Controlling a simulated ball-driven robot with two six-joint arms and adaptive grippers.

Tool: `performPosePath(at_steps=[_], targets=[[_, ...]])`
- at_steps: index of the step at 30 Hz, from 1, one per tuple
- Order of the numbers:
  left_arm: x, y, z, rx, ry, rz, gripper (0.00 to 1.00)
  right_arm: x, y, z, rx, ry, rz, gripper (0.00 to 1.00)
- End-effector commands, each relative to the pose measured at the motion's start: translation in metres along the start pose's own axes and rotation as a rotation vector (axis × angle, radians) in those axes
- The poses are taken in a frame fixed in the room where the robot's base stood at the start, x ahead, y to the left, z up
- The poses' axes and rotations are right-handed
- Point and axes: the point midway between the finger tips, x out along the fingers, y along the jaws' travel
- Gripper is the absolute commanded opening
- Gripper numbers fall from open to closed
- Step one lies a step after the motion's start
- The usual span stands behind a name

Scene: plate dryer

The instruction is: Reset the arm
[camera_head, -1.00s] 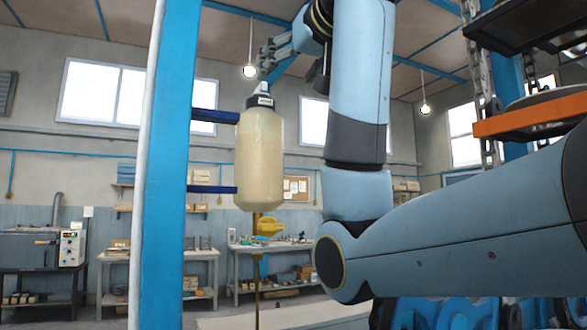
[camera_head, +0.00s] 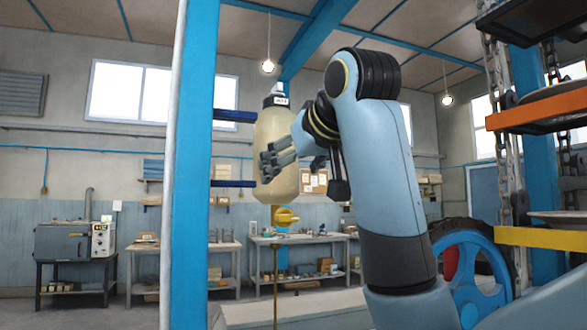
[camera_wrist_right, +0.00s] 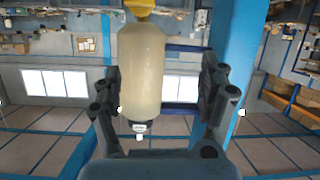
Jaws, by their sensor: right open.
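My right gripper (camera_head: 283,158) is open, with its fingers pointing left across the front of the cream-coloured bottle (camera_head: 276,130) in the head view. In the right wrist view my right gripper (camera_wrist_right: 160,75) has its fingers spread wide, with the bottle (camera_wrist_right: 142,70) showing upside down between them. Nothing shows gripped; how far the bottle lies from the fingers is unclear. My right arm rises from the lower right and bends at the top. My left gripper is not in view.
A blue post (camera_head: 190,170) stands left of the bottle, with dark blue brackets (camera_head: 235,115) between them. A yellow valve (camera_head: 286,217) shows below the bottle. At right is a chained rack with an orange shelf (camera_head: 540,108) and a blue wheel (camera_head: 472,285). Workbenches stand behind.

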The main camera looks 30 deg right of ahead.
Motion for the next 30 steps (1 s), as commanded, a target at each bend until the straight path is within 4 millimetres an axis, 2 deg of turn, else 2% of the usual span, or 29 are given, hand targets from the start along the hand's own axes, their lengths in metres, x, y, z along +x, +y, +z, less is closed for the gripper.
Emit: performPosePath(at_steps=[20, 23, 25, 26, 29, 30], targets=[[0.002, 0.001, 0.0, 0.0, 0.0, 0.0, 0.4, 0.003, -0.001, 0.008, -0.003, -0.012, -0.002, 0.77], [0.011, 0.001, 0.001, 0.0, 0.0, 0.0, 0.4, 0.013, -0.005, 0.037, -0.01, -0.051, -0.005, 0.77], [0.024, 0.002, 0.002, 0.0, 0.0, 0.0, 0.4, 0.027, -0.011, 0.075, -0.018, -0.107, -0.01, 0.77], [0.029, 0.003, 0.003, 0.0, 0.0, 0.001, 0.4, 0.035, -0.013, 0.095, -0.022, -0.143, -0.013, 0.77], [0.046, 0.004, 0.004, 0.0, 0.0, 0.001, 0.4, 0.067, -0.022, 0.171, -0.036, -0.291, -0.02, 0.77], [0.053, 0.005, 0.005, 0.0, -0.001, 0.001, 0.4, 0.08, -0.025, 0.204, -0.042, -0.351, -0.023, 0.77]])
